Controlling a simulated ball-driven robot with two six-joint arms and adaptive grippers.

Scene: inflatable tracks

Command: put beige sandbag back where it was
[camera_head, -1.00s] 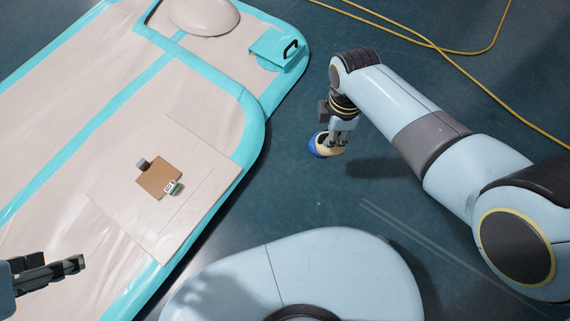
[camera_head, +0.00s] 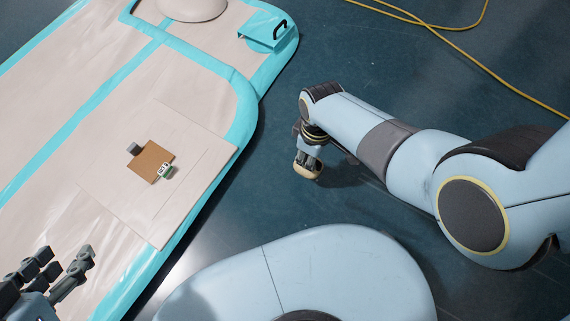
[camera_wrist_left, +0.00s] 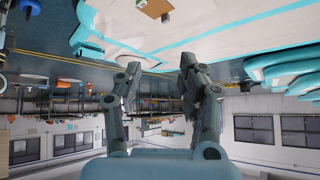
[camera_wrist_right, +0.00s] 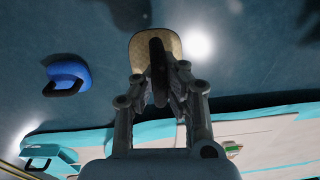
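The beige sandbag (camera_wrist_right: 146,50) hangs in my right gripper (camera_wrist_right: 158,92). The fingers are closed around its dark handle in the right wrist view. In the head view, the beige sandbag (camera_head: 307,168) shows below my right gripper (camera_head: 309,157), over the dark floor to the right of the inflatable track (camera_head: 120,120). Its height above the floor is hard to tell. My left gripper (camera_head: 62,268) is over the track's near left part. Its fingers are apart and empty in the left wrist view (camera_wrist_left: 158,88).
A blue sandbag (camera_wrist_right: 68,72) lies on the floor beside the beige one. A teal piece with a black handle (camera_head: 266,36) sits at the track's far corner. A brown board (camera_head: 151,162) with small items lies on the track. Yellow cable (camera_head: 470,62) crosses the floor at the far right.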

